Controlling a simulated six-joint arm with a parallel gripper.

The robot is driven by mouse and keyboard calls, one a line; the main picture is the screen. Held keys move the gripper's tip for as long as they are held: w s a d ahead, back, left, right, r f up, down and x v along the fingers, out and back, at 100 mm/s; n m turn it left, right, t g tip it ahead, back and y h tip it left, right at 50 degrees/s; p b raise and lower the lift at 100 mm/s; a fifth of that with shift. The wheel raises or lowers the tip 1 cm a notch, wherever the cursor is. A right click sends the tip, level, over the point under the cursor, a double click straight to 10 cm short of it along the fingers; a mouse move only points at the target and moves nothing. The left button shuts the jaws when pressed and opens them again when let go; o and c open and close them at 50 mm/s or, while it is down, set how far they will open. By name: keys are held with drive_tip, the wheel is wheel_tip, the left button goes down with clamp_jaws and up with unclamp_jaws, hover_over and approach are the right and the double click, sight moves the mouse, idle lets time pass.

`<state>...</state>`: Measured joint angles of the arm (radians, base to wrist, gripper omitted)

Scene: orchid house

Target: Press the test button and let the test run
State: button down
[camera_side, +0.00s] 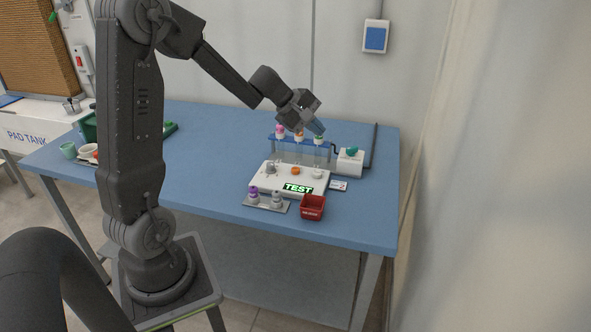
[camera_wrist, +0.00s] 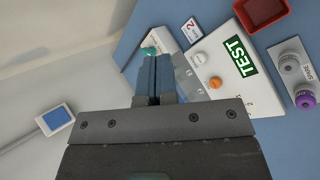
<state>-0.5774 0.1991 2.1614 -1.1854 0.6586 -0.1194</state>
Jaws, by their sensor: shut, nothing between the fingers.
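A white panel (camera_side: 262,180) with a green TEST label (camera_side: 298,188) lies on the blue bench. It carries an orange round button-like piece (camera_side: 295,171) and a white one (camera_side: 317,174); which is the test button I cannot tell. In the wrist view the TEST label (camera_wrist: 237,55), orange piece (camera_wrist: 215,83) and white piece (camera_wrist: 200,58) lie right of my gripper (camera_wrist: 154,68).
The blue rack (camera_side: 289,149) also has pink-capped and orange-capped tubes. A white unit with a teal knob (camera_side: 352,152) stands right of it. A red bin (camera_side: 313,207) and a grey tray with vials (camera_side: 265,205) sit in front. The bench's right front is clear.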

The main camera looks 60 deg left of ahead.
sight(295, 170)
drive_tip(key=a+f+n+y, duration=0.1)
drive_tip(key=a+f+n, duration=0.5)
drive_tip(key=a, duration=0.5)
drive_tip(key=shift+a+f+t+y, duration=0.15)
drive_tip(key=shift+f+t+y, duration=0.25)
drive_tip(key=shift+f, duration=0.05)
drive_tip(key=shift+w+f, duration=0.1)
drive_tip(key=shift+w, duration=0.05)
drive_tip(key=shift+f, duration=4.3)
drive_tip(key=shift+f, duration=0.15)
drive_tip(key=shift+f, duration=0.25)
drive_tip(key=shift+f, duration=0.55)
drive_tip(key=shift+r, duration=0.95)
